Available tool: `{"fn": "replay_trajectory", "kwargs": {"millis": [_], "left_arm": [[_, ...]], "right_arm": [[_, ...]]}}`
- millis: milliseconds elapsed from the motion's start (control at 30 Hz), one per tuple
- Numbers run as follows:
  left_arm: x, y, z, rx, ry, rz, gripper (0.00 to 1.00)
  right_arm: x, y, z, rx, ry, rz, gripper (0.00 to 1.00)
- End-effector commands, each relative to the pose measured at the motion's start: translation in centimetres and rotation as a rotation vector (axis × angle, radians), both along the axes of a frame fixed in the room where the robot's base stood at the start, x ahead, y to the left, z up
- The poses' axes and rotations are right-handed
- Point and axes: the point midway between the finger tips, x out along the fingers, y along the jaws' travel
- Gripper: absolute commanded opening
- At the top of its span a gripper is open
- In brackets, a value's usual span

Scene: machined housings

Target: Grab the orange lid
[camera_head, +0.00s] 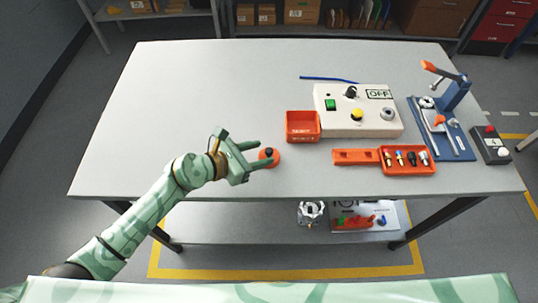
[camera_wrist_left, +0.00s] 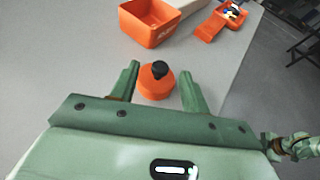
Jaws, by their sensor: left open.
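The orange lid (camera_head: 268,162) is a round disc with a black knob on top, lying on the grey table left of centre near the front. In the left wrist view the lid (camera_wrist_left: 157,87) sits between the two fingers, with space at each side. My left gripper (camera_head: 262,157) is open, its green fingers reaching to either side of the lid; it also shows in the left wrist view (camera_wrist_left: 159,86). My right gripper is not in the head view; part of a green arm shows at the right edge of the left wrist view.
An orange bin (camera_head: 303,127) stands behind the lid to the right. A white control box (camera_head: 357,112), an orange parts tray (camera_head: 408,160), a blue press fixture (camera_head: 442,130) and a button box (camera_head: 490,146) fill the right side. The table's left half is clear.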

Motion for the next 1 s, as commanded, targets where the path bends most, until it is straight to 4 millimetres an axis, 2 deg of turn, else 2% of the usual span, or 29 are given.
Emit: {"fn": "replay_trajectory", "kwargs": {"millis": [400, 667, 833, 1000], "left_arm": [[2.6, -4.0, -2.3, -0.002, 0.002, 0.001, 0.46], [2.7, -4.3, -2.2, -0.002, 0.001, 0.001, 0.46], [2.7, -4.2, -2.2, -0.002, 0.001, 0.001, 0.00], [2.7, -4.2, -2.3, -0.001, 0.002, 0.001, 0.00]], "right_arm": [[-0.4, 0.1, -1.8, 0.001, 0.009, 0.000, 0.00], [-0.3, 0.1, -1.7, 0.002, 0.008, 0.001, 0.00], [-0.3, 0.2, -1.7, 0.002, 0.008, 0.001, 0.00], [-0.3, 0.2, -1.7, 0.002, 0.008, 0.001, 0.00]]}}
